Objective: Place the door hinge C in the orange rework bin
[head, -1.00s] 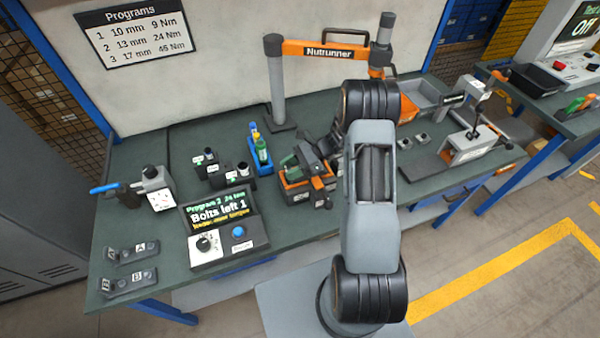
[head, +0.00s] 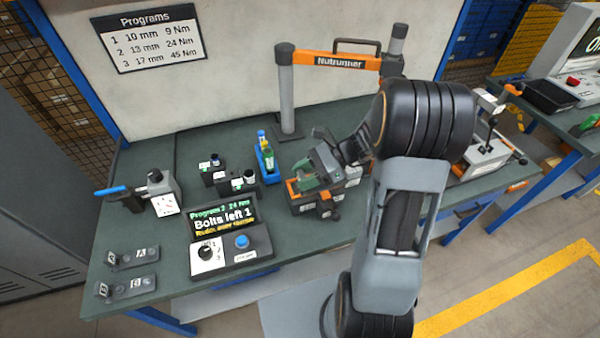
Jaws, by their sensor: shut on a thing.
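My gripper (head: 327,150) is at the middle of the bench, partly hidden by its own wrist. It is shut on a small dark grey part, too small and covered to identify surely as the door hinge C. Hinge-like parts marked A (head: 133,257) and B (head: 127,287) lie at the bench's front left. I cannot make out the orange rework bin; my arm covers much of the right part of the bench.
A controller (head: 228,236) reading "Bolts left 1" stands at the front. Dark sockets (head: 228,178) and a blue holder with bottles (head: 266,158) are behind it. The orange nutrunner arm (head: 335,62) spans the back. A grey fixture (head: 487,157) stands at the right.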

